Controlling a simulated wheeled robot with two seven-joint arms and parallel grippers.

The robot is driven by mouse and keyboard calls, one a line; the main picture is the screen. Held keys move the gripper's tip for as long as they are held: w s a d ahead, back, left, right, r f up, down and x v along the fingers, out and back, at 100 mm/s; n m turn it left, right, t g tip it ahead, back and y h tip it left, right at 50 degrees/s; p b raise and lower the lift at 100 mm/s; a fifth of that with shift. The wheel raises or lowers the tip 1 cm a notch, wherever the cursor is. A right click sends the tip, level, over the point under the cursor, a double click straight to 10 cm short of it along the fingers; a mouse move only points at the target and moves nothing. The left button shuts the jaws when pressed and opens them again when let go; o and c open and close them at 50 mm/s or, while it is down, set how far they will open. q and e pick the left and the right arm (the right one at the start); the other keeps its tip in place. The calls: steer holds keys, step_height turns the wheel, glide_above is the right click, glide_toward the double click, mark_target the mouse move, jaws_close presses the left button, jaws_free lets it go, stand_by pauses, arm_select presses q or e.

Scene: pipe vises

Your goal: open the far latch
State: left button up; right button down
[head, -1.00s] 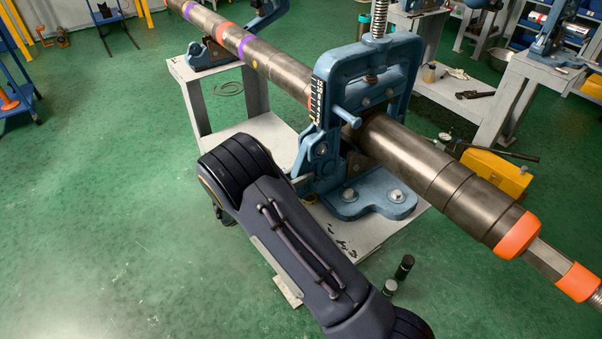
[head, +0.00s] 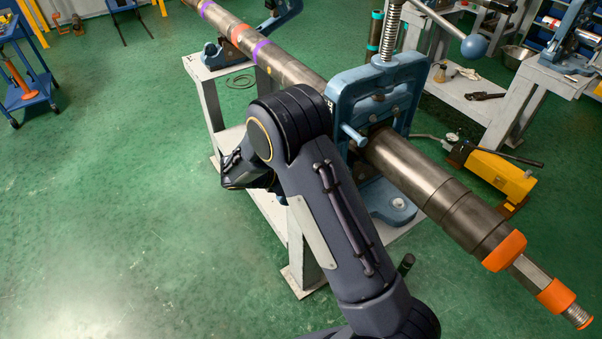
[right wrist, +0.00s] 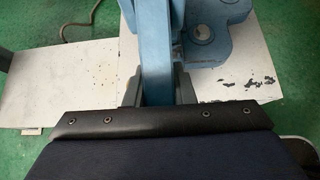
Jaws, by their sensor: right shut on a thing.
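The near blue pipe vise (head: 408,85) stands upright on a pale bench, its frame around a long grey pipe (head: 420,175). Its left side, where the latch sits, is hidden behind my right arm in the head view. In the right wrist view, my right gripper (right wrist: 158,90) has its two grey fingers on either side of a blue bar (right wrist: 158,65) and is shut on it. The bar rises toward blue vise parts; I cannot tell its exact part of the latch. A second blue vise (head: 212,52) stands at the far end of the pipe. My left gripper is out of view.
The pale bench (right wrist: 232,85) lies under the vise. A yellow pump (head: 495,175) stands right of the pipe. A blue ball-ended lever (head: 474,46) reaches out at upper right. Green floor on the left is open, with a blue cart (head: 25,75) at the far left.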

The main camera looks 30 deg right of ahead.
steer(key=shift+a+r+y, duration=0.1)
steer(key=shift+r+y, duration=0.15)
steer(key=shift+y, duration=0.15)
steer(key=c, duration=1.2)
jaws_free()
steer(key=v, duration=0.7)
steer(key=shift+a+r, duration=0.25)
steer(key=shift+a, duration=0.05)
